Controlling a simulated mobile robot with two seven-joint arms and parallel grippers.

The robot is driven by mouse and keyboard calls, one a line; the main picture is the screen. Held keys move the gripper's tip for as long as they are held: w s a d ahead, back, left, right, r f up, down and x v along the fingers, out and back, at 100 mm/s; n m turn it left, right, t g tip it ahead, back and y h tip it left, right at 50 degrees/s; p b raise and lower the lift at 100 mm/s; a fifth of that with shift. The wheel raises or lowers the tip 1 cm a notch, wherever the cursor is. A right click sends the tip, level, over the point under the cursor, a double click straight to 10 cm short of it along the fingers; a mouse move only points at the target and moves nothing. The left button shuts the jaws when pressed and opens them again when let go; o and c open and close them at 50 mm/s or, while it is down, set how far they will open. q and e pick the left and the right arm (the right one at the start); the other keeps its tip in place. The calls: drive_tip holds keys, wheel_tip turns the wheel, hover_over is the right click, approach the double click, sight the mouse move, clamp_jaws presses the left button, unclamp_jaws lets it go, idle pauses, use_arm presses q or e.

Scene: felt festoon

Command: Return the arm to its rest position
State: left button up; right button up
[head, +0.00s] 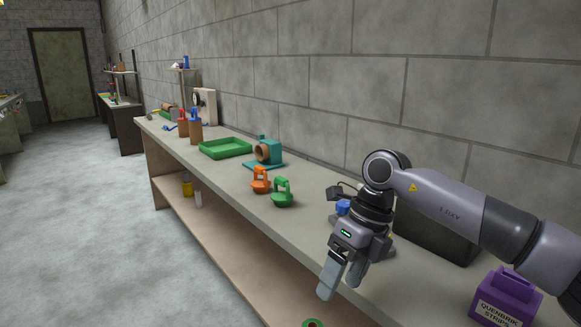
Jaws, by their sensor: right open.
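My right arm comes in from the right side of the head view, bent over the workbench (225,171). Its gripper (339,282) points down at the bench's front edge. The two grey fingers are apart with nothing seen between them. My left gripper is not in view.
A purple box (505,297) labelled "QUENBRIK STRIPS" is at the lower right. A dark box (432,236) stands behind my arm. Green (283,193) and orange (260,181) handled items, a teal device (269,152), a green tray (225,148) and bottles (195,129) line the bench. Floor at left is clear.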

drive_tip(key=s+a+m+g+y+p, duration=0.25)
drive_tip(key=s+a+y, duration=0.65)
drive_tip(key=a+y, duration=0.45)
drive_tip(key=d+f+m+t+h+p, duration=0.1)
drive_tip(key=d+f+m+t+h, duration=0.2)
drive_tip(key=d+m+t, duration=0.55)
drive_tip(key=w+d+f+m+t+h+p, duration=0.1)
drive_tip(key=f+m+t+h+p, duration=0.3)
drive_tip(key=m, duration=0.9)
drive_tip(key=d+f+m+t+h+b, duration=0.15)
drive_tip(key=d+m+t, duration=0.25)
drive_tip(key=m+t, duration=0.5)
drive_tip(key=s+d+f+m+g+h+p, duration=0.2)
drive_tip(key=s+d+f+m+g+h, duration=0.4)
drive_tip(key=s+d+f, duration=0.5)
drive_tip(key=s+f+m+g, duration=0.1)
drive_tip(key=s+f+m, duration=0.1)
drive_tip(key=s+f, duration=0.1)
drive_tip(key=shift+d+m, duration=0.25)
drive_tip(key=shift+m, duration=0.15)
